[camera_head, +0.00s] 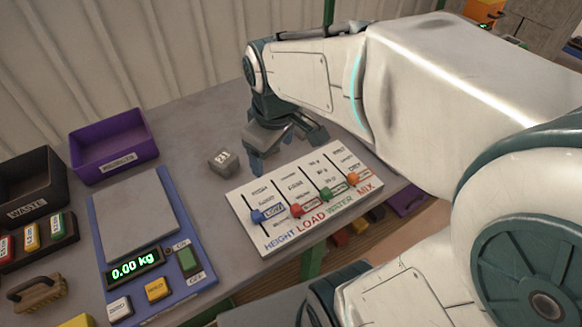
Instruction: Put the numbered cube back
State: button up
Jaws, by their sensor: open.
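The numbered cube (224,161) is a small grey block with a white number on its face, too small to read surely. It rests on the grey table (190,130), just above the slider panel. My gripper (272,163) is open and empty, low over the table to the right of the cube and apart from it. Its fingers point down near the panel's upper edge.
A white slider panel (284,231) with coloured knobs lies at the table's front edge. A blue scale (135,215) reads 0.00 kg. A purple bin (112,148) and a dark WASTE bin (30,183) stand at left.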

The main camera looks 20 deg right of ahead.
jog(key=s+d+f+m, duration=0.1)
jog(key=s+d+m, duration=0.1)
jog(key=s+m, duration=0.4)
jog(key=shift+s+f+m+t, duration=0.25)
jog(key=shift+s+m+t, duration=0.05)
jog(key=shift+m+t, duration=0.1)
dwell(0.7)
